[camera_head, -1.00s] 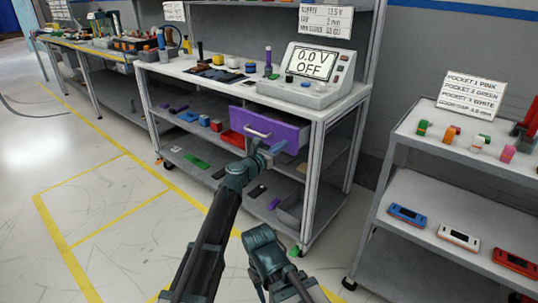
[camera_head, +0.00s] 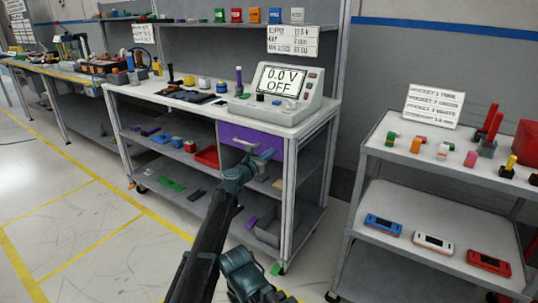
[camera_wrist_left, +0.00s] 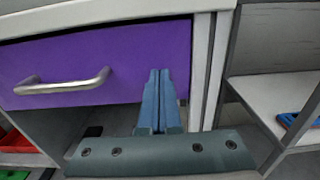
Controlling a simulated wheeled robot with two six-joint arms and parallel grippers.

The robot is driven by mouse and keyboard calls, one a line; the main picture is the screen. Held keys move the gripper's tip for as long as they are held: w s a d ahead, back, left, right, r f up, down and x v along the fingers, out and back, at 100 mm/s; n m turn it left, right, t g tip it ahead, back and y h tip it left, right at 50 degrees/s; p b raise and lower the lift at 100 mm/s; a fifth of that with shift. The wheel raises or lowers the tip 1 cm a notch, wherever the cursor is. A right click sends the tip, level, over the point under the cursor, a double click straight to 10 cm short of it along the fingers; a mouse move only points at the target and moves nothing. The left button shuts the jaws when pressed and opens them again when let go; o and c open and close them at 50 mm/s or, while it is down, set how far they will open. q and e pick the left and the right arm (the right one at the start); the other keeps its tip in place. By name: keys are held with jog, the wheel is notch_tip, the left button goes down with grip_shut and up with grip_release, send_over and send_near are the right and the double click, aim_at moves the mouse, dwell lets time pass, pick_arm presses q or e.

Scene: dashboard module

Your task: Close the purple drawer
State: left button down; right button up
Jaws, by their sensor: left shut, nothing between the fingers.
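The purple drawer (camera_head: 276,143) sits under the top of the middle workbench, its front close to flush with the bench frame; a small leftover gap cannot be ruled out. Its metal handle (camera_wrist_left: 62,84) is on the left of the purple front in the left wrist view. My left gripper (camera_head: 264,156) is shut and empty, right of the handle, with its fingertips (camera_wrist_left: 160,73) at the purple front near its right end. The fingers appear to touch the front. My right gripper is not clearly visible; only teal arm parts show at the bottom of the head view.
A power supply (camera_head: 280,92) reading "0.0 V OFF" stands on the bench above the drawer. A red bin (camera_head: 207,157) and small parts lie on the shelf below. A grey cart (camera_head: 388,197) with coloured devices stands at the right. The floor at the left is clear.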

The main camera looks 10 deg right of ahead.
pick_arm(q)
jog(key=shift+w+d+r, duration=0.1)
jog(key=shift+w+d, duration=0.15)
jog(key=shift+w, duration=0.1)
jog(key=v, duration=1.4)
jog(key=shift+s+a, duration=0.25)
jog(key=shift+s, duration=0.1)
